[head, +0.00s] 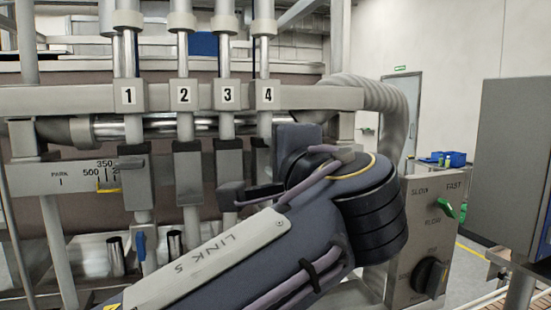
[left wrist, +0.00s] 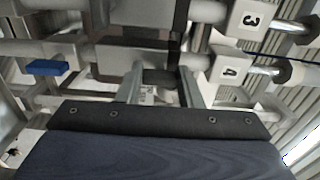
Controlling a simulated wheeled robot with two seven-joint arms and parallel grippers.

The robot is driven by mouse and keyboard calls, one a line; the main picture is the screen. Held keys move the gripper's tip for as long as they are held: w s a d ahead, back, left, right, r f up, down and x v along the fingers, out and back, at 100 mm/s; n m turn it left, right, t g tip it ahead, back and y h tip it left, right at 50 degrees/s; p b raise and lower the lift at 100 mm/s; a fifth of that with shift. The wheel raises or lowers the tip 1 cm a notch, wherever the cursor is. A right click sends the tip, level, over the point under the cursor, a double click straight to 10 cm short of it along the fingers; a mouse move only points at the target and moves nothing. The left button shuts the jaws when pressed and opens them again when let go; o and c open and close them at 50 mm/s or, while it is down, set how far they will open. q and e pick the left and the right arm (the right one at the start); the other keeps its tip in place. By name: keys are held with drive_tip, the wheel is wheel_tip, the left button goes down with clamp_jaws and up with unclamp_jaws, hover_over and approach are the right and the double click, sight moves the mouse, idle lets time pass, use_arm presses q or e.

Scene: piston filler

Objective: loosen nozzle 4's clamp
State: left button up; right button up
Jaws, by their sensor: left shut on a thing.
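Nozzle 4 (head: 264,62) is the rightmost of the numbered tubes, with its plate marked 4 (head: 268,95) on the cross bar. The plate also shows in the left wrist view (left wrist: 230,70). A dark grey clamp block (head: 260,158) sits below it, partly covered by my left arm. My left gripper (left wrist: 161,72) is at nozzle 4, below its plate. Its two fingers are shut on the clamp, one on each side. My right gripper is in neither view.
Nozzles 1, 2 and 3 (head: 227,60) stand close on the left. A control panel (head: 428,240) with a green lever (head: 446,208) and black knob (head: 430,276) is at right, near my wrist. A ribbed hose (head: 385,95) bends down behind my arm. A blue part (left wrist: 48,67) shows in the wrist view.

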use_arm(q)
drive_tip(key=o, duration=1)
drive_tip(key=b+v, duration=0.1)
drive_tip(key=v, duration=0.7)
